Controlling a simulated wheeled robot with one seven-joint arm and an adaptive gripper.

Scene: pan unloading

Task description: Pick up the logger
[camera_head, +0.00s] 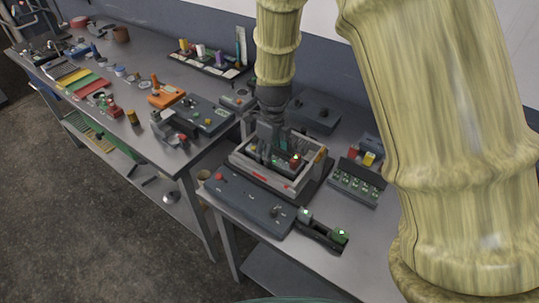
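My gripper (272,135) points down into an open light-grey box (250,174) on the near bench. Its dark fingers are over or inside the box, and whether they touch anything is too small to tell. Small dark and green items with a red spot (295,158) show in the box beside the fingers. I cannot tell for sure which item is the logger; it may be among those in the box, partly hidden by my gripper.
A dark panel (245,203) lies in front of the box. A rack of green modules (357,183) stands to its right, and a dark holder with green-topped pieces (323,232) in front. A dark case (313,110) is behind. The left bench (150,138) is cluttered.

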